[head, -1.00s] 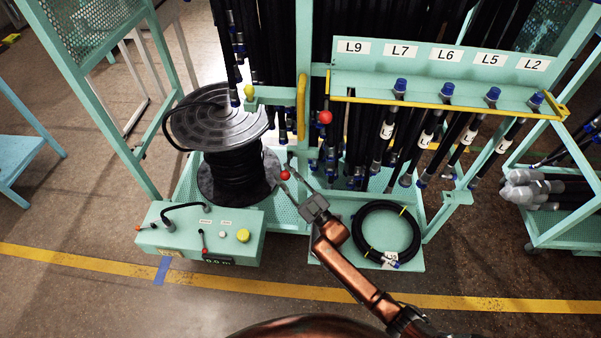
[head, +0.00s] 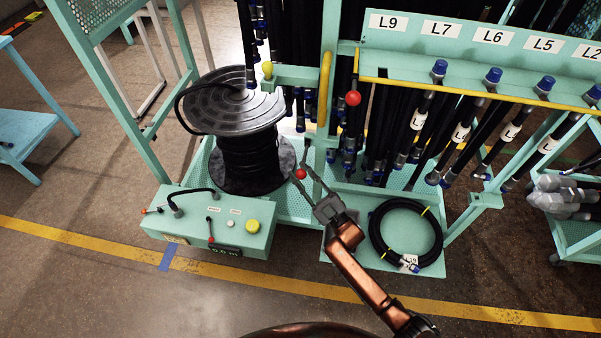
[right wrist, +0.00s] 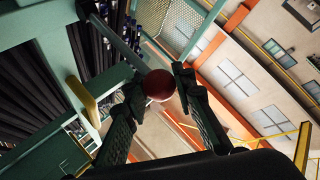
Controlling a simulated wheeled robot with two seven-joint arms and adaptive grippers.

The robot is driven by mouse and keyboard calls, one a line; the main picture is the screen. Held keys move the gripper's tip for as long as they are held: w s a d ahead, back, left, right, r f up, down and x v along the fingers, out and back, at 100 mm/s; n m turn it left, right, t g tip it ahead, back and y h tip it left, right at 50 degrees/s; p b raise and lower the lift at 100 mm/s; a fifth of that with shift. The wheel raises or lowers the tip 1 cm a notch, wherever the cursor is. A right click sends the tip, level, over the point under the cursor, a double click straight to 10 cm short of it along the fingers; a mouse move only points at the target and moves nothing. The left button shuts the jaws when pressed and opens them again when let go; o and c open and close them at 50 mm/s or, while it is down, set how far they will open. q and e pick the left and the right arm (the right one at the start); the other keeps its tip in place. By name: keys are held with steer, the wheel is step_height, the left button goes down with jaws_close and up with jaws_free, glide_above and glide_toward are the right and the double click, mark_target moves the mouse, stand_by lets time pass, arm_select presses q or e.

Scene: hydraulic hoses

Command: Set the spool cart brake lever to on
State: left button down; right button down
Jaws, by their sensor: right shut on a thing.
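The brake lever's red ball knob (head: 300,174) stands at the front of the spool cart (head: 285,205), right of the black hose spool (head: 252,160). My right gripper (head: 303,175) is shut on this knob, with a finger on either side. In the right wrist view, the dark red knob (right wrist: 158,85) sits between the fingertips, and a greenish rod runs from it to the upper left. The lever's pivot and any on/off marking cannot be made out. My left gripper is in neither view.
A second red ball (head: 352,98) is on the hose rack, behind the gripper. A coiled hose (head: 373,232) lies on the low shelf to the right. A control box (head: 190,232) with a small lever and yellow button stands front left. Hoses hang under the label bar (head: 465,62).

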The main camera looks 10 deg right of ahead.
steer(key=shift+f, duration=0.35)
steer(key=c, duration=2)
jaws_free()
steer(key=o, duration=0.4)
steer(key=shift+r, duration=0.15)
steer(key=v, duration=1.2)
